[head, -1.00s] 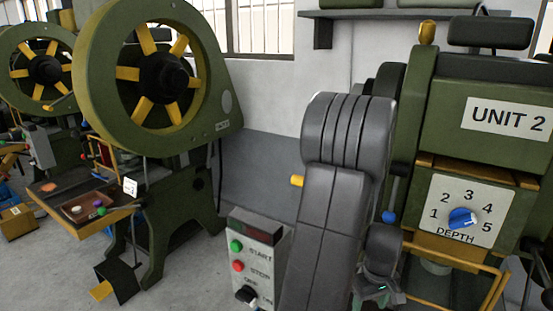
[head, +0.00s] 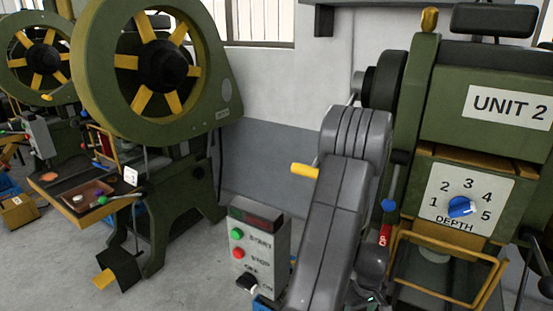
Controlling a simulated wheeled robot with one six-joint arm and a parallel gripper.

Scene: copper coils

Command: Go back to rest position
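My grey arm (head: 340,210) rises from the bottom edge in front of the machine marked UNIT 2 (head: 510,104) and folds over at its top. Its lower end runs down to the bottom edge, with a small dark wrist part beside it. My gripper's fingers do not show, so I cannot see whether they hold anything. The arm hides the left part of the UNIT 2 machine.
A control box (head: 258,248) with START and STOP buttons stands left of my arm. A blue DEPTH knob (head: 460,207) is on UNIT 2. A yellow handle (head: 304,170) sticks out beside my arm.

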